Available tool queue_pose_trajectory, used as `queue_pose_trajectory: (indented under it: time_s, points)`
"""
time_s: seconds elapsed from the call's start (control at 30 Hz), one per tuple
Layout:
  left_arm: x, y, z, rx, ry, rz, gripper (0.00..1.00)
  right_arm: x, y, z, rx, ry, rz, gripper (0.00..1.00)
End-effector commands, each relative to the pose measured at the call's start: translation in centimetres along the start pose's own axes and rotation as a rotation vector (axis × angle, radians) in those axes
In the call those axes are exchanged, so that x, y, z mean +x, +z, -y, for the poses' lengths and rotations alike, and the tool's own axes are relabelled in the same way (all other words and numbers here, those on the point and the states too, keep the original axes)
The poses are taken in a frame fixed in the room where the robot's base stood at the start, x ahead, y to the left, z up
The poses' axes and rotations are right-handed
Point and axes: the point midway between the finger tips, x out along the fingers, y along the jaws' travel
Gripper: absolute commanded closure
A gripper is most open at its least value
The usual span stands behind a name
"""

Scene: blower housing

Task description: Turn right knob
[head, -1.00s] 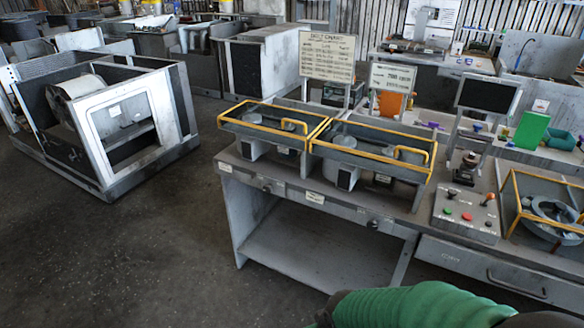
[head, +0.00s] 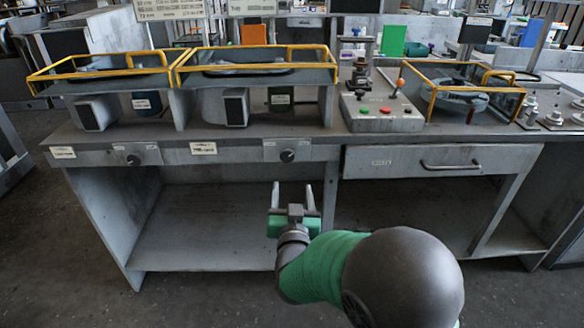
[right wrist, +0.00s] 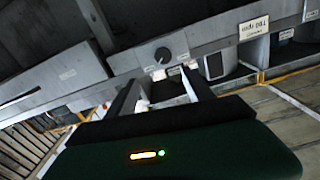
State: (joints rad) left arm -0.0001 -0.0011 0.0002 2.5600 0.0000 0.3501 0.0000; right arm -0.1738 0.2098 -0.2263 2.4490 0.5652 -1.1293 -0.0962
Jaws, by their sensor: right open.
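The right knob (head: 287,155) is a dark round dial on the front panel of the grey bench, to the right of a labelled plate. It also shows in the right wrist view (right wrist: 162,55), ahead of the fingers. A second, left knob (head: 133,159) is on the same panel further left. My right gripper (head: 293,188) is open and empty, below the right knob in the head view and apart from it. In the right wrist view its two fingers (right wrist: 158,88) point towards the panel. My left gripper is not in view.
The grey bench (head: 370,140) carries yellow-railed fixtures (head: 255,68) and a control box (head: 383,118) with coloured buttons. A drawer with a handle (head: 450,165) is right of the knob panel. An open lower shelf (head: 205,225) lies below the panel.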

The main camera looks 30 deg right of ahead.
Motion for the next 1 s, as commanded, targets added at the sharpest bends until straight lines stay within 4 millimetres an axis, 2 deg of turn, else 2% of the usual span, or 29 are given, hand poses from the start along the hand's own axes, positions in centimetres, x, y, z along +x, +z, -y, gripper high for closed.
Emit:
queue_pose_trajectory:
  time_s: [0.3,0.5,0.67,0.9,1.0]
  points:
    - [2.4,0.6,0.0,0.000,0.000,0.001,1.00,8.5,0.5,0.1,-0.002,0.000,-0.001,0.40]
    - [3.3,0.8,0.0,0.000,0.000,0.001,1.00,12.5,0.4,0.2,-0.002,-0.001,0.001,0.40]
    - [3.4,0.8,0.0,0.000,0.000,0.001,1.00,13.8,0.2,0.3,-0.002,-0.003,0.002,0.40]
    - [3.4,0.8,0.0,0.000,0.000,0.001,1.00,13.8,0.1,0.3,-0.002,-0.003,0.003,0.40]
    - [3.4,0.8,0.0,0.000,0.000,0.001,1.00,13.8,0.1,0.3,-0.002,-0.003,0.003,0.53]
